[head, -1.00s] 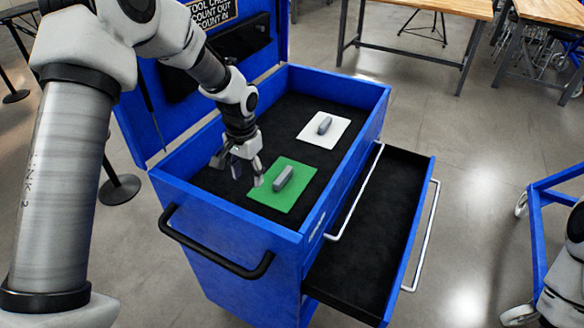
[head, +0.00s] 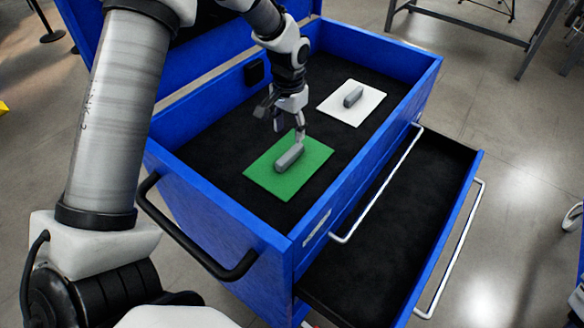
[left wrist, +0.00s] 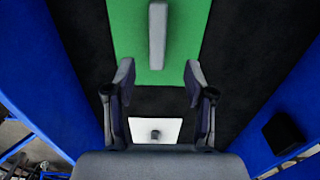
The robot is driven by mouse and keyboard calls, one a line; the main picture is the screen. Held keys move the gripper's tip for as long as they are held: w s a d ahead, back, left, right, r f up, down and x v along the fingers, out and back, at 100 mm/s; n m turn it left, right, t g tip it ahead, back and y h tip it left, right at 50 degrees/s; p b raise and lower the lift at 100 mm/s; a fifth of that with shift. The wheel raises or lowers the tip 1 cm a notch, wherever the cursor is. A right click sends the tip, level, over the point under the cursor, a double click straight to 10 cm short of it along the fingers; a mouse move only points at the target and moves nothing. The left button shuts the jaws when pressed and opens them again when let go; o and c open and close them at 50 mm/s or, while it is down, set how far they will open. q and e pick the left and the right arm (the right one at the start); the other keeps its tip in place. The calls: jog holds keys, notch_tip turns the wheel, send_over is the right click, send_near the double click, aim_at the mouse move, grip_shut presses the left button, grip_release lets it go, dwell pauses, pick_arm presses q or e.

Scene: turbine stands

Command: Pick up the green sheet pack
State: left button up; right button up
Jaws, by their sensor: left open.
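The green sheet pack (head: 300,176) lies flat on the black lining of the blue cart's top tray, with a grey block (head: 290,157) on its middle. In the left wrist view the green sheet (left wrist: 191,32) fills the top centre, with the grey block (left wrist: 158,35) upright in the picture. My left gripper (head: 288,128) is above the tray by the sheet's far edge. In the left wrist view its two fingers (left wrist: 158,88) are apart with nothing between them, lined up either side of the block's line. The right gripper is not in view.
A white sheet (head: 369,108) with its own grey block (head: 353,96) lies farther back in the tray. The tray's blue walls (head: 225,207) stand around it. An open black-lined drawer (head: 392,235) juts out at the right. A black handle (head: 200,245) is at the front left.

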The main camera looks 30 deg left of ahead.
aim_at(290, 153)
pick_arm(q)
jog(key=shift+w+f, duration=0.15)
jog(key=shift+f, duration=0.7)
jog(key=f+p, duration=0.1)
jog(key=f, duration=0.3)
jog(key=f+p, duration=0.1)
jog(key=f, duration=0.2)
jog(key=shift+s+d+p, duration=0.15)
jog(key=shift+s+p, duration=0.2)
jog(key=shift+w+f, duration=0.2)
jog(key=shift+f, duration=0.15)
jog(key=shift+s+r, duration=0.1)
grip_shut()
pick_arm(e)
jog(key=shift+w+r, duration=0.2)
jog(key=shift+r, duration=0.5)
